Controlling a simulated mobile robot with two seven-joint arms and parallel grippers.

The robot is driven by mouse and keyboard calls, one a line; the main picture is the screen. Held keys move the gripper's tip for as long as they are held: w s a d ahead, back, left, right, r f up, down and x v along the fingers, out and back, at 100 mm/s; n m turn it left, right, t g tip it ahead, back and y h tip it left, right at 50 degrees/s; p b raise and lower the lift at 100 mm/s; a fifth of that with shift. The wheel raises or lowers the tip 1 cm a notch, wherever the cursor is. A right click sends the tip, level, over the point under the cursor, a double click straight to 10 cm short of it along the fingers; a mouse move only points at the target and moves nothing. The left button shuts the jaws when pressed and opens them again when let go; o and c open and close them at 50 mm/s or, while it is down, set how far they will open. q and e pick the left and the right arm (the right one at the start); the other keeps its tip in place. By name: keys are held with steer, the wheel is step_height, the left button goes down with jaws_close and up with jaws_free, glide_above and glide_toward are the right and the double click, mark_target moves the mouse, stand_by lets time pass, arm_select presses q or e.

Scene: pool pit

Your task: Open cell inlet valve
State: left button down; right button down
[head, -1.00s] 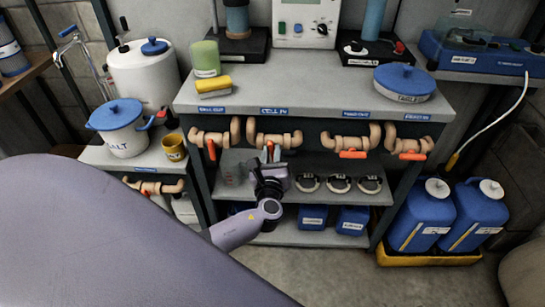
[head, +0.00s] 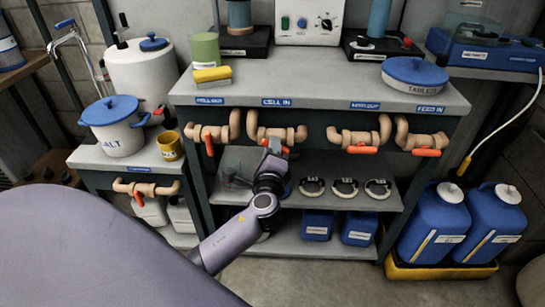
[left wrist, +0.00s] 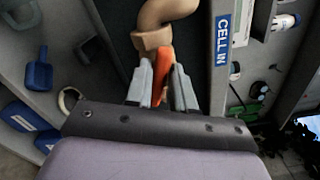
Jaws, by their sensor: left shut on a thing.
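The cell inlet valve (head: 283,133) is a tan pipe fitting under the shelf edge, below the blue "CELL IN" label (head: 276,102). In the left wrist view its pipe (left wrist: 160,30) is at the top, with the label (left wrist: 223,40) to its right. My left gripper (head: 274,150) is at the front of this valve, in from below. In the left wrist view the gripper (left wrist: 161,84) has its fingers on both sides of the valve's orange handle (left wrist: 162,75), shut on it. In the head view the gripper mostly hides this handle. My right gripper is not in view.
Similar orange-handled valves stand at left (head: 208,136) and right (head: 358,140), with another (head: 422,142) at far right. Black-and-white rings (head: 345,187) lie on the shelf below. Blue canisters (head: 433,222) stand in a yellow tray (head: 440,271) at right. Open floor lies in front.

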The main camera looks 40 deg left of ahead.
arm_select(q)
steer(key=shift+f+n+b, duration=0.15)
steer(key=shift+n+b, duration=0.7)
steer(key=shift+n, duration=0.3)
steer(key=shift+f+n+b, duration=0.15)
steer(key=shift+n+b, duration=0.65)
steer(key=shift+n, duration=0.35)
steer(key=c, duration=1.1)
jaws_free()
steer(key=shift+r, duration=0.1)
steer(key=v, duration=0.7)
steer(key=shift+s, duration=0.15)
